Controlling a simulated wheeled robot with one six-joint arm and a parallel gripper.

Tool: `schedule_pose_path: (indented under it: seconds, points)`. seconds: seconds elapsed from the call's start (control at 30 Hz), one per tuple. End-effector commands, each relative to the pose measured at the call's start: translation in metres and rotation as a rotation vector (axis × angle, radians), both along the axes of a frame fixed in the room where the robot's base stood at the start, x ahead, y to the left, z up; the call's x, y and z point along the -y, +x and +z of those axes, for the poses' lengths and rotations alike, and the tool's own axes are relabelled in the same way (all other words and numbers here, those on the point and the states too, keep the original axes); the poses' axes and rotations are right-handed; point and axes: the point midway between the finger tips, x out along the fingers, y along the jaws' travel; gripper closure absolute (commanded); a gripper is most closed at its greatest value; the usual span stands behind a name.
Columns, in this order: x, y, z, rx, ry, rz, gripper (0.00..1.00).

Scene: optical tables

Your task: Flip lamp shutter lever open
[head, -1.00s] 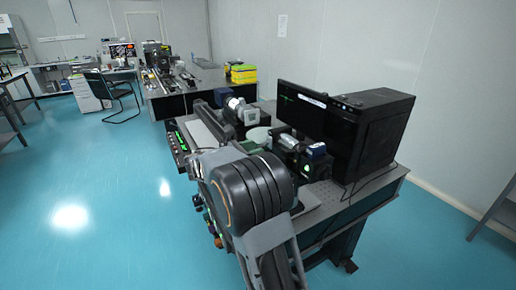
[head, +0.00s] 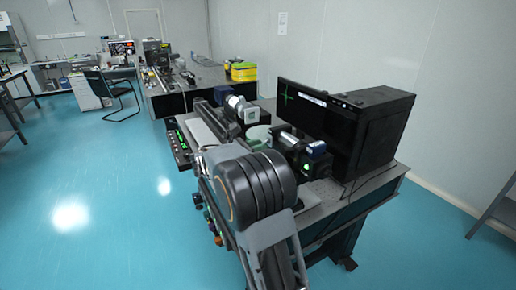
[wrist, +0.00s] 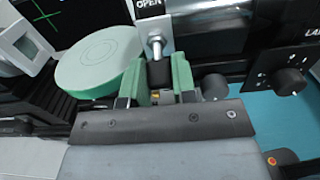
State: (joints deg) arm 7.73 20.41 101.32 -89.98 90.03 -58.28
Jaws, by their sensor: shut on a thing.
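The lamp (wrist: 225,28) is a black cylindrical housing at the upper right of the wrist view. Its shutter lever (wrist: 155,45) is a silver rod with a black knob, beside a white plate with an "OPEN" label (wrist: 149,4). My gripper (wrist: 160,76) has green fingertips closed on either side of the black knob. The lever's rod points up toward the OPEN label in this view. In the head view the lamp (head: 316,153) sits in front of the monitor, with a green glow at its front; my arm hides the gripper there.
A round pale green disc (wrist: 100,60) lies left of the lever. Dark knobs (wrist: 290,82) are at the right. In the head view, a monitor (head: 300,108) with a green cross and a black computer case (head: 372,135) stand on the optical table (head: 345,205). Open floor lies left.

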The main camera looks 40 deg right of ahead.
Motion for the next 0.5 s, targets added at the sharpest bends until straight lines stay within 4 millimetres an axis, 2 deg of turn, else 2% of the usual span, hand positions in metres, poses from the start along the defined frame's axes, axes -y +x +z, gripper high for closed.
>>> schedule_pose_path:
  seconds: [0.1, 0.27, 0.5]
  points:
    - [0.0, 0.0, 0.0, 0.0, 0.0, 0.0, 0.98]
    - [0.0, 0.0, 0.003, 0.003, 0.016, 0.0, 0.98]
    - [-0.002, 0.0, 0.012, 0.019, 0.129, -0.001, 0.98]
